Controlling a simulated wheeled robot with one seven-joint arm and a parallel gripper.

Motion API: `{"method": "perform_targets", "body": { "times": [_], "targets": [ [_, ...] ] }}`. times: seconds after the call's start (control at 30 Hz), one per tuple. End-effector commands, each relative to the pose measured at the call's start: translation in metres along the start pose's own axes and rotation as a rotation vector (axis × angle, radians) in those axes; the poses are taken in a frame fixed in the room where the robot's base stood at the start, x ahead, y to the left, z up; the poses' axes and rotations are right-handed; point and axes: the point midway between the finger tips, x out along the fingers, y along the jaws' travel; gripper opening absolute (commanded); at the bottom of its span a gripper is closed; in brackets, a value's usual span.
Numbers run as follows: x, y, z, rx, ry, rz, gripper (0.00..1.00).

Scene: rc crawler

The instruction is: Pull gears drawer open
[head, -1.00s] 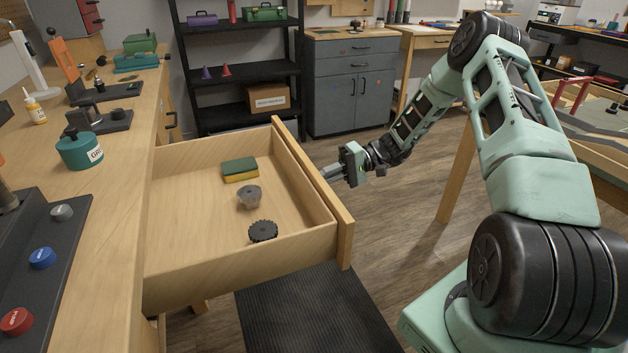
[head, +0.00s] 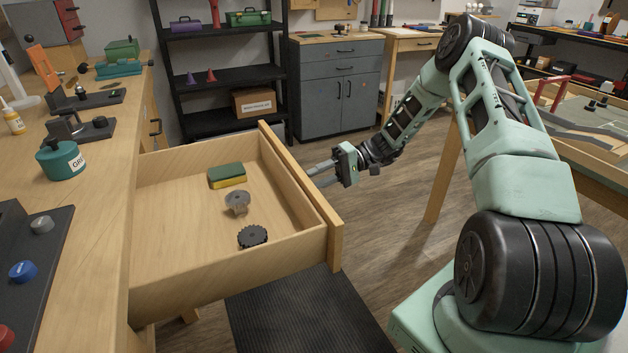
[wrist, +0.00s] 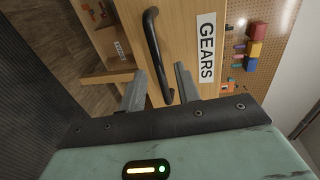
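The gears drawer (head: 175,278) stands pulled out from the wooden workbench, its open top showing a sponge, a grey part and a black gear. In the wrist view its wooden front (wrist: 183,30) carries a white "GEARS" label (wrist: 206,48) and a black bar handle (wrist: 153,48). My gripper (wrist: 160,80) is open, with its two grey fingers apart. The handle's near end shows between the fingers in the picture; neither finger visibly presses on it. In the head view my gripper (head: 311,173) is just outside the drawer front, whose handle is hidden there.
The yellow-green sponge (head: 227,176), grey part (head: 237,201) and black gear (head: 253,236) lie apart in the drawer. The workbench (head: 105,215) runs along the left. A dark mat (head: 290,320) lies below. A black shelf (head: 225,75) stands behind; the floor beyond my gripper is clear.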

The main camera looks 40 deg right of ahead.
Motion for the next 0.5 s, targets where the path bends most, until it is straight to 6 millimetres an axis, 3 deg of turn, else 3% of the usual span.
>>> {"method": "perform_targets", "body": {
  "times": [0.5],
  "targets": [
    [-0.118, 0.002, 0.000, -0.001, 0.005, 0.002, 0.32]
  ]
}}
